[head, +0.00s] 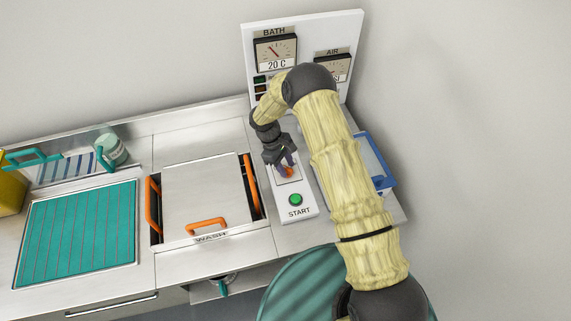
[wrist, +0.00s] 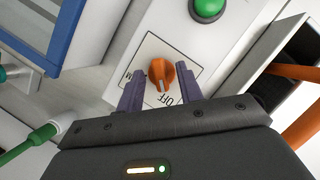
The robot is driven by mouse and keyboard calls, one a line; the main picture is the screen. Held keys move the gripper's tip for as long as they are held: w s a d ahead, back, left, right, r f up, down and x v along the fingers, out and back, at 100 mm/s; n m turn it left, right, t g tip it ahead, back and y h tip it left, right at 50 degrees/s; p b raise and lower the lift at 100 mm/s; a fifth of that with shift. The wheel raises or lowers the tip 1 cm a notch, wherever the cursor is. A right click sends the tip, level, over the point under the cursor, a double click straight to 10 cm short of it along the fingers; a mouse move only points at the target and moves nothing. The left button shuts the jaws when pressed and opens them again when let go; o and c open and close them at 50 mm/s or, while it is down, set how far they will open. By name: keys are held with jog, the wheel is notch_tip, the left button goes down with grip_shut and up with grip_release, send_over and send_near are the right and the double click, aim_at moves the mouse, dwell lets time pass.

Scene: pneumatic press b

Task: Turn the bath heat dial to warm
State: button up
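The bath heat dial is an orange knob (wrist: 161,74) on a white panel with a black square outline and an "OFF" label, seen in the wrist view. Its other labels are mostly hidden or hard to read. In the head view the orange knob (head: 288,171) shows partly behind my gripper (head: 283,161). In the wrist view my gripper (wrist: 160,92) is open, with one purple finger on each side of the knob and visible gaps between. The BATH gauge (head: 275,50) reads 20 C.
A green START button (head: 295,200) sits on the same panel, below the dial in the head view. The WASH basin lid (head: 205,190) with orange handles lies to the left. A blue-framed tray (head: 376,163) is to the right. An AIR gauge (head: 333,66) is partly behind my arm.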

grip_shut()
jog(key=m+g+b, duration=0.1)
jog(key=m+b, duration=0.2)
jog(key=shift+w+f+y, duration=0.15)
jog(key=shift+y, duration=0.25)
jog(key=m+y+b, duration=0.1)
jog(key=m, duration=0.2)
jog(key=m+g+b, duration=0.1)
jog(key=m, duration=0.2)
jog(key=shift+d+y, duration=0.2)
jog(key=shift+y, duration=0.2)
jog(key=m, duration=0.2)
jog(key=m+y+b, duration=0.1)
jog(key=m, duration=0.1)
jog(key=shift+d+y, duration=0.1)
jog(key=shift+y, duration=0.2)
jog(key=shift+d+r+m+y, duration=0.1)
jog(key=shift+m+y, duration=0.35)
jog(key=shift+m, duration=0.8)
jog(key=shift+r+m+y, duration=0.1)
jog(key=shift+m+y, duration=0.35)
jog(key=shift+m, duration=0.8)
